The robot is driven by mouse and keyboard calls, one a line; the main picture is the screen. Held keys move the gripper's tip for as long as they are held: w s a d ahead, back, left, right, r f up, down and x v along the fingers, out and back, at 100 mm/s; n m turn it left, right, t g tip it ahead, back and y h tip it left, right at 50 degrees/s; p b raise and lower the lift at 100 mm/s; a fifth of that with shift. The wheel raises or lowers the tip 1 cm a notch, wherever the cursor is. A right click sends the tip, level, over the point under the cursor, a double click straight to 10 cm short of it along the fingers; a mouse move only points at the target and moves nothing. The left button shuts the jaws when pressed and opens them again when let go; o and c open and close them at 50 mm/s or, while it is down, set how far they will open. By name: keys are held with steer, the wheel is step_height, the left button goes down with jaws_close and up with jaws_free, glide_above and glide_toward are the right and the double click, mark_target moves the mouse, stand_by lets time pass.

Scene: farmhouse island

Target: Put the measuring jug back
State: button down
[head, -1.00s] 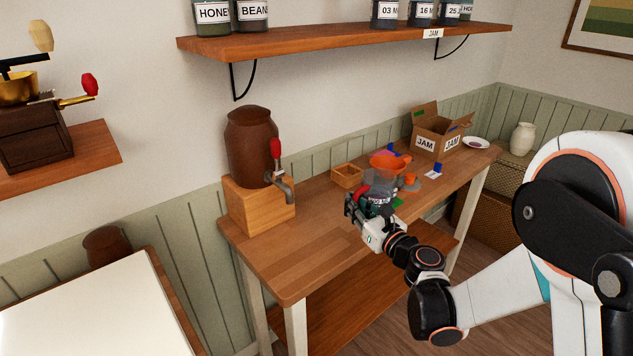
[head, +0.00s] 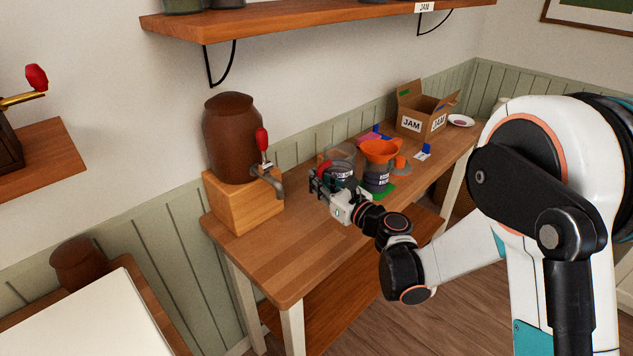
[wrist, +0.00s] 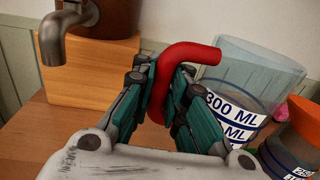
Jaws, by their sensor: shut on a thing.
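The measuring jug (head: 343,158) is clear, with ML marks on a white band and a red handle (wrist: 192,52). My gripper (head: 322,182) is shut on the handle; in the wrist view, the handle sits between its fingers (wrist: 160,85). The jug's clear wall (wrist: 258,70) shows to the right of the fingers. Its base is hidden by my gripper and arm, so I cannot tell whether it touches the table (head: 262,255). The jug is beside a jar (head: 376,180) topped by an orange funnel (head: 381,150).
A brown crock (head: 231,138) with a metal tap (head: 268,180) stands on a wooden block (head: 243,205) left of my gripper. A green mat (head: 387,192) lies under the jar. The table's front left is clear.

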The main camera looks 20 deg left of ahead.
steer(key=shift+f+b, duration=3.25)
steer(key=shift+f, duration=0.6)
steer(key=shift+f+b, duration=0.4)
steer(key=shift+f, duration=0.15)
steer(key=c, duration=1.5)
jaws_free()
steer(key=v, duration=1.2)
steer(key=shift+f, duration=0.1)
steer(key=o, duration=1.4)
